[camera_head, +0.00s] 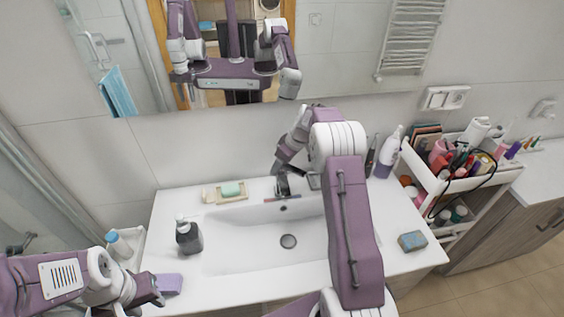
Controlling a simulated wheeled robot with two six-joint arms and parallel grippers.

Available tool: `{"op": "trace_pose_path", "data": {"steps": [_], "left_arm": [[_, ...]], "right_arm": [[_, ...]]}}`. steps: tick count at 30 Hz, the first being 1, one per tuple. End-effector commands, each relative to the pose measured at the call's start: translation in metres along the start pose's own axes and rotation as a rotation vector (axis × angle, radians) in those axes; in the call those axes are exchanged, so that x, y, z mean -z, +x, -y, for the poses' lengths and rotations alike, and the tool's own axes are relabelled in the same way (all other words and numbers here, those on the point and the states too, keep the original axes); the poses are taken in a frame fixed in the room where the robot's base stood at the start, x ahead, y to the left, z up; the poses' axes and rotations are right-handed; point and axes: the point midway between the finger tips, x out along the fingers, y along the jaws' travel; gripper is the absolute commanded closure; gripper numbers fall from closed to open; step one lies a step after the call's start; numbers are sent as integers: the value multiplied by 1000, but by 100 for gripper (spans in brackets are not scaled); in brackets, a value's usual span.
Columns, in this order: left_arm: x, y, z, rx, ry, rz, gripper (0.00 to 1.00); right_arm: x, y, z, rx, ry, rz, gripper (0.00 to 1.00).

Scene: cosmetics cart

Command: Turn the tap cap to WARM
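The tap (283,187) stands at the back rim of the white sink. Its body is partly covered by my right gripper (283,170), whose fingers point down at the tap's top. I cannot tell whether the fingers touch the cap, and the cap's markings are too small to read. My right arm crosses the right half of the sink.
A dark soap bottle (189,238) stands left of the basin (250,250). A loaded cart (455,180) stands beside the counter.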

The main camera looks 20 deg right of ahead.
Motion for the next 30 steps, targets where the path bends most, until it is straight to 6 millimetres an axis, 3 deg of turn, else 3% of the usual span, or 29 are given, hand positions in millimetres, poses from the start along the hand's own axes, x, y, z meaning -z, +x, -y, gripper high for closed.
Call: {"op": "trace_pose_path", "data": {"steps": [10, 17, 30], "left_arm": [[0, -2, 0, 0, 0, 0, 61], [0, -2, 0, 0, 0, 0, 61], [0, 1, 0, 0, 0, 0, 61]], "right_arm": [[-1, 7, 0, 0, 0, -1, 37], [0, 7, 0, -1, 0, -1, 100], [0, 6, 0, -30, 63, -3, 100]]}}
